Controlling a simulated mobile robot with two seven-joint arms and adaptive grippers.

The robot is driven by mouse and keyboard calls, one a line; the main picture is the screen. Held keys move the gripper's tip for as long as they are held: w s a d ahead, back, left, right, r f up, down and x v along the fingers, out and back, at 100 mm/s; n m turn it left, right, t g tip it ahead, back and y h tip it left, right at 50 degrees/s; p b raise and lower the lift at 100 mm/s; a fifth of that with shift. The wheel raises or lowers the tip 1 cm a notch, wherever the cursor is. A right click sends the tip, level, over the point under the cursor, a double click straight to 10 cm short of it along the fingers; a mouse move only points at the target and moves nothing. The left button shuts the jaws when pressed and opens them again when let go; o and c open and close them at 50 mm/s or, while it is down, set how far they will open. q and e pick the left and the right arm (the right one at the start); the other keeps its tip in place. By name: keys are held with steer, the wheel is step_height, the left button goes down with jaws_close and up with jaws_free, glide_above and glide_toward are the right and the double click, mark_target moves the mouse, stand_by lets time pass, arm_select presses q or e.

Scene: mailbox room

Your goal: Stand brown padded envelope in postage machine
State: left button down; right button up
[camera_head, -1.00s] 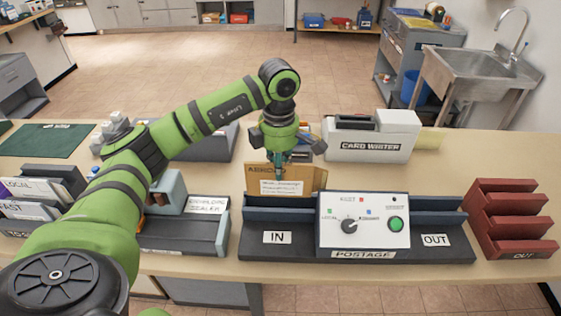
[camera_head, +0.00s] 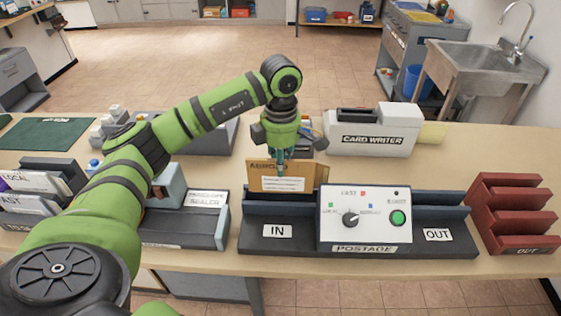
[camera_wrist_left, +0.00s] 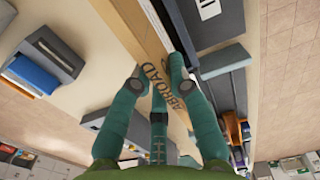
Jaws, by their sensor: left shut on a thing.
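The brown padded envelope (camera_head: 262,179) is upright with a white label and "ABROAD" lettering on it. My left gripper (camera_head: 281,165) is shut on its top edge from above. In the left wrist view the teal fingers (camera_wrist_left: 158,82) pinch the envelope (camera_wrist_left: 150,35). The postage machine (camera_head: 350,213) stands on the counter with an IN side at left and an OUT side at right. The envelope is at the back of the IN side; its lower edge is hidden behind the machine's dark rail, so I cannot tell whether it rests in the slot. My right gripper is not in view.
The envelope sealer (camera_head: 190,222) stands left of the machine and a red OUT rack (camera_head: 510,215) right of it. The card writer (camera_head: 372,130) is behind. Letter trays (camera_head: 35,190) sit at far left. Bare counter (camera_head: 460,165) shows behind the OUT side.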

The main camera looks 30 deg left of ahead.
mark_target(281, 179)
arm_select(q)
steer(key=shift+f, duration=0.1)
steer(key=shift+f+b, duration=1.15)
steer(key=shift+f, duration=0.2)
steer(key=shift+f, duration=0.15)
steer(key=shift+f+b, duration=1.15)
steer(key=shift+f, duration=0.25)
steer(key=c, duration=1.1)
jaws_free()
steer(key=shift+r, duration=0.1)
steer(key=shift+r, duration=0.1)
